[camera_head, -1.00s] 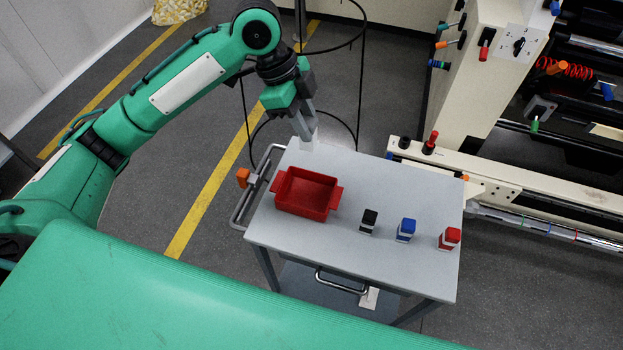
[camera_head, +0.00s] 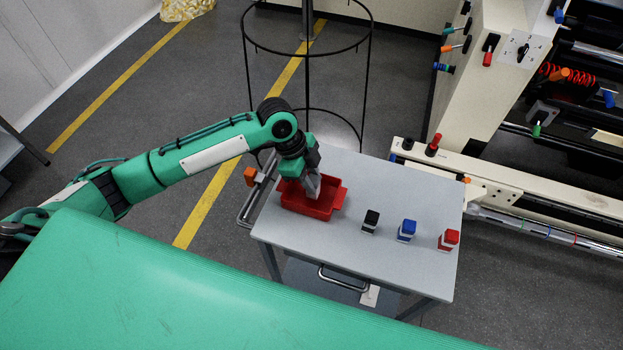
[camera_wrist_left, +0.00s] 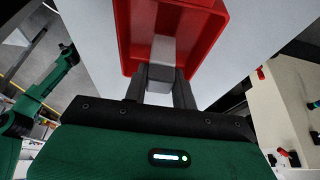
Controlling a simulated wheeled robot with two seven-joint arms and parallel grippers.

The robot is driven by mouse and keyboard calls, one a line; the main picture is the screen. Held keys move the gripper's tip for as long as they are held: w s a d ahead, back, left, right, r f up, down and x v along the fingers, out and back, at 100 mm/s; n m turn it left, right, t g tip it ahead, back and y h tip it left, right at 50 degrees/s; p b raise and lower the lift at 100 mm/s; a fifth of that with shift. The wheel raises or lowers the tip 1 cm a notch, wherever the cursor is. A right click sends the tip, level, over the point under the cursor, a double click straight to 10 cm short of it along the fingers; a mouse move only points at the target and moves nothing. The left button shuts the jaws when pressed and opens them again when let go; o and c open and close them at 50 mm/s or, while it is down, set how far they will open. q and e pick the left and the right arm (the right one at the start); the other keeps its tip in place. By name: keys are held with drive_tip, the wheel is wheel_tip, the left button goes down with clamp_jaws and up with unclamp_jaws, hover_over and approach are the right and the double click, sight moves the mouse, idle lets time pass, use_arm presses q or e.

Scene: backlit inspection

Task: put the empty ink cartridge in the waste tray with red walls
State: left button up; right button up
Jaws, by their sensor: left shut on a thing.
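The waste tray with red walls (camera_head: 318,212) sits on the left part of a grey table. It also shows in the left wrist view (camera_wrist_left: 126,38), beyond the fingers. My left gripper (camera_head: 312,188) points down over the tray. Its fingers (camera_wrist_left: 160,78) are shut on a pale grey block (camera_wrist_left: 163,50), which looks like the empty ink cartridge. In the left wrist view the block overlaps the tray's inside; I cannot tell whether it touches the floor. In the head view the block is mostly hidden by the gripper. My right gripper is not in view.
On the grey table (camera_head: 400,265), a black cartridge (camera_head: 371,221), a blue one (camera_head: 407,230) and a red one (camera_head: 449,239) stand in a row right of the tray. A cream machine (camera_head: 485,110) stands behind, to the right. The table's back middle is clear.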

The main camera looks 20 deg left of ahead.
use_arm(q)
drive_tip(key=shift+f, duration=0.7)
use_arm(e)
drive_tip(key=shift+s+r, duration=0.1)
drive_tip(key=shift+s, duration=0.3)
use_arm(q)
drive_tip(key=o, duration=0.9)
drive_tip(key=shift+f, duration=0.1)
drive_tip(key=shift+o, duration=0.2)
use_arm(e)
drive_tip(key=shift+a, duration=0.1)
use_arm(q)
drive_tip(key=shift+r, duration=0.2)
drive_tip(key=b+v, duration=0.2)
drive_tip(key=v, duration=1)
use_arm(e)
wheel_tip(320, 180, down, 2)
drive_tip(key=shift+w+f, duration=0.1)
